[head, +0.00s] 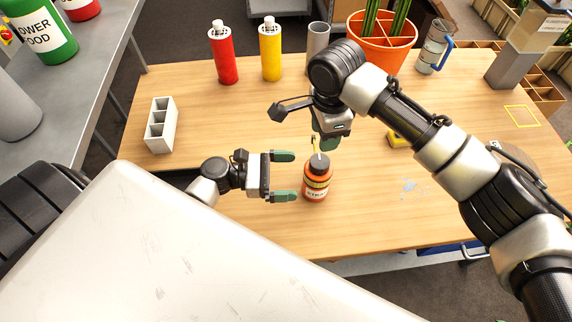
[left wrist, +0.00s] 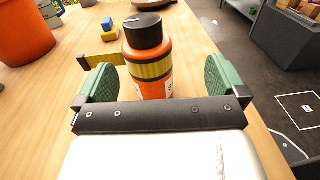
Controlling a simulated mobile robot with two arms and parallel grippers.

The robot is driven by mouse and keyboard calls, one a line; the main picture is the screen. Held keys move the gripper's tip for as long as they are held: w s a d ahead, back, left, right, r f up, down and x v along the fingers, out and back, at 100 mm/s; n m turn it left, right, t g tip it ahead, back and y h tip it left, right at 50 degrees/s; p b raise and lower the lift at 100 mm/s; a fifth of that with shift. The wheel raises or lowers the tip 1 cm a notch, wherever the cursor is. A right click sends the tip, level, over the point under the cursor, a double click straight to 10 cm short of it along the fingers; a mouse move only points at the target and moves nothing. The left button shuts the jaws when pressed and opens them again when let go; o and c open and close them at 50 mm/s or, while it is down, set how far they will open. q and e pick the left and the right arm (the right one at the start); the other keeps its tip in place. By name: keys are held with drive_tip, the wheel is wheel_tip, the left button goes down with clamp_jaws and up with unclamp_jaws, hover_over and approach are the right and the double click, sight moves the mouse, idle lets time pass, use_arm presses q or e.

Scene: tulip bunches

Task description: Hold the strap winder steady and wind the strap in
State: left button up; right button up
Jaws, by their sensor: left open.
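The strap winder (head: 316,184) is an orange bottle-shaped body with a black cap, standing upright on the table. In the left wrist view the winder (left wrist: 148,68) has a yellow band around it. A yellow strap (left wrist: 104,60) runs out from it to the left, behind a finger. My left gripper (head: 284,176) is open, its green fingers pointing at the winder; in the left wrist view the winder stands between and beyond them. Contact is not visible. My right gripper (head: 328,143) points down just beyond the winder; its fingers overlap in view, hiding their gap.
The wooden table (head: 230,130) holds a white divided holder (head: 160,125), a red bottle (head: 222,52), a yellow bottle (head: 270,50) and an orange plant pot (head: 382,42). A yellow block (head: 396,140) lies right of my right gripper. The table's left front is clear.

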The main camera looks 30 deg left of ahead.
use_arm(q)
drive_tip(key=shift+w+a+r+t, duration=0.3)
drive_tip(key=shift+w+a, duration=0.15)
drive_tip(key=shift+w, duration=0.25)
wheel_tip(320, 180, down, 8)
drive_tip(key=x, duration=0.7)
drive_tip(key=shift+w+d+r, duration=0.1)
drive_tip(key=shift+w+d, duration=0.05)
drive_tip(key=shift+d, duration=0.15)
drive_tip(key=shift+c, duration=0.2)
drive_tip(key=c, duration=1.1)
